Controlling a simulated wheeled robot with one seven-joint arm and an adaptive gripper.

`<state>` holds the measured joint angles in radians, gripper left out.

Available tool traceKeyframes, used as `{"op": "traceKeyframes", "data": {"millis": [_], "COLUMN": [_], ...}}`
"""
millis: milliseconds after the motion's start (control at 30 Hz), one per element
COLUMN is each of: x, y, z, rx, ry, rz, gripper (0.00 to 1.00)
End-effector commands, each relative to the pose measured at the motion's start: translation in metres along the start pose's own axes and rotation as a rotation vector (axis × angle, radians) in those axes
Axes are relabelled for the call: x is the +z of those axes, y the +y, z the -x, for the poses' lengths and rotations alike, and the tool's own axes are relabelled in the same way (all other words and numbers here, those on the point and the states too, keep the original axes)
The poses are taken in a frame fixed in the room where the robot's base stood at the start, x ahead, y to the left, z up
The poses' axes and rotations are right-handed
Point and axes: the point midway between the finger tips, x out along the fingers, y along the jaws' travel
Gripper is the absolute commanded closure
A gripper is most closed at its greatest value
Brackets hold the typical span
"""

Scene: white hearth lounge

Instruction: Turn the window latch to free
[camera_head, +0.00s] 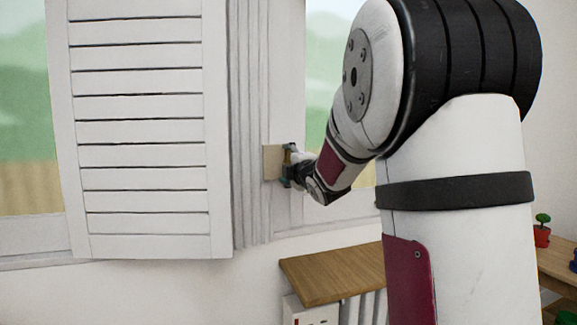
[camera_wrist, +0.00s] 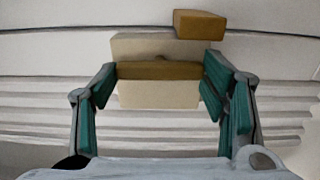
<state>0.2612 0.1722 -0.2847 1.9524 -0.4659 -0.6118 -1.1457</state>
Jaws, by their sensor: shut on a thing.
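The window latch shows in the wrist view as a brass-coloured bar (camera_wrist: 160,70) in front of a cream backing plate (camera_wrist: 160,97). The bar lies about level across that picture. My gripper (camera_wrist: 158,88) has its green-padded fingers at the two ends of the bar, shut on it. A separate brass block (camera_wrist: 199,25) sits above and to the right of the bar. In the head view, my gripper (camera_head: 290,166) is at the cream plate (camera_head: 271,161) on the white window frame. There the bar is mostly hidden by the fingers.
A white louvred shutter (camera_head: 145,130) stands to the left of the latch, beside ribbed white trim (camera_head: 250,120). Below is a wooden shelf top (camera_head: 330,270) above a white unit. A red pot with a small plant (camera_head: 541,235) stands at the far right on a wooden surface.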

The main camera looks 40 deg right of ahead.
Motion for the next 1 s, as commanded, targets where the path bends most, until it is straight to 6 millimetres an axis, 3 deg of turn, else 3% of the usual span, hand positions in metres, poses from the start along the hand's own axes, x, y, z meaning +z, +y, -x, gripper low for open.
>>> {"op": "traceKeyframes", "data": {"millis": [33,100,567,1000], "x": [-0.001,-0.001,0.000,0.000], "y": [-0.001,-0.001,0.000,0.000], "z": [0.000,0.000,0.009,0.091], "rx": [-0.002,-0.002,-0.001,0.000], "ry": [0.002,0.002,0.000,0.000], "rz": [0.003,0.002,0.000,-0.001], "gripper": [0.27,0.13,0.13,0.13]}}
